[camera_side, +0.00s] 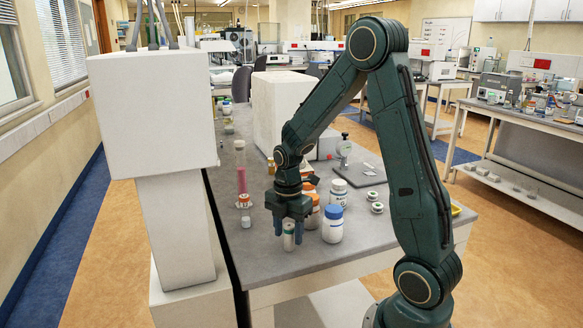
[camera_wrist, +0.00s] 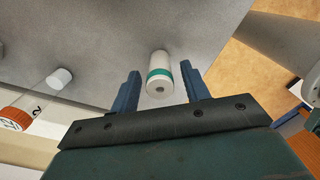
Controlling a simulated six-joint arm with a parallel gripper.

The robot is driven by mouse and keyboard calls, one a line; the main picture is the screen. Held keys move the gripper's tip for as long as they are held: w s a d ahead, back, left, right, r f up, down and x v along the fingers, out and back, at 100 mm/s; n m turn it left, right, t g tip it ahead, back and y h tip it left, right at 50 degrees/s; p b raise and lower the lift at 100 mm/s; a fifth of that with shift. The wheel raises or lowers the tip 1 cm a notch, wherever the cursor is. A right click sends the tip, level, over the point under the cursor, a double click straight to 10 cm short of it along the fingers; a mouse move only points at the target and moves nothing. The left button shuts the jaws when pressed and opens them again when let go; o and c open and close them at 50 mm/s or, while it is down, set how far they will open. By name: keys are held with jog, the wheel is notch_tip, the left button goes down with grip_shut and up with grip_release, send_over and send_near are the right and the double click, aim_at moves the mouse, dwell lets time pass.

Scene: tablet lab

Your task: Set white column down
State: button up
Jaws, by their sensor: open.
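The white column (camera_side: 289,238) is a small white cylinder with a teal-green band near its top. It stands upright on the grey bench, near the front edge. In the wrist view the white column (camera_wrist: 158,61) shows between my two blue fingers, with a gap on each side. My gripper (camera_side: 289,229) points down over it in the side view, and its fingers are open on either side. It also shows in the wrist view (camera_wrist: 160,72), with nothing clamped. The column's upper part is partly hidden by my gripper in the side view.
A white bottle with a blue cap (camera_side: 332,226) and an orange bottle (camera_side: 313,215) stand close on the right. Another white bottle (camera_side: 339,193) is behind. The bench front-left (camera_side: 260,265) is clear.

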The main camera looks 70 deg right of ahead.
aim_at(288, 226)
notch_tip(288, 226, up, 10)
dwell(0.5)
dwell(0.3)
jog(key=shift+s+a+r+m, duration=0.2)
jog(key=shift+a+r+m, duration=0.1)
jog(key=shift+a+r, duration=0.15)
jog(key=s+a+r+m+t, duration=0.2)
jog(key=s+a+r+m, duration=0.1)
jog(key=s+a+m, duration=0.3)
jog(key=s+a+r+m+t, duration=0.3)
jog(key=s+a+r+m, duration=0.1)
jog(key=s+a+m, duration=0.3)
jog(key=shift+s+a+r+m+t, duration=0.25)
jog(key=shift+a+m, duration=0.3)
jog(key=shift+m, duration=0.55)
jog(key=shift+o, duration=0.2)
jog(key=shift+w, duration=0.1)
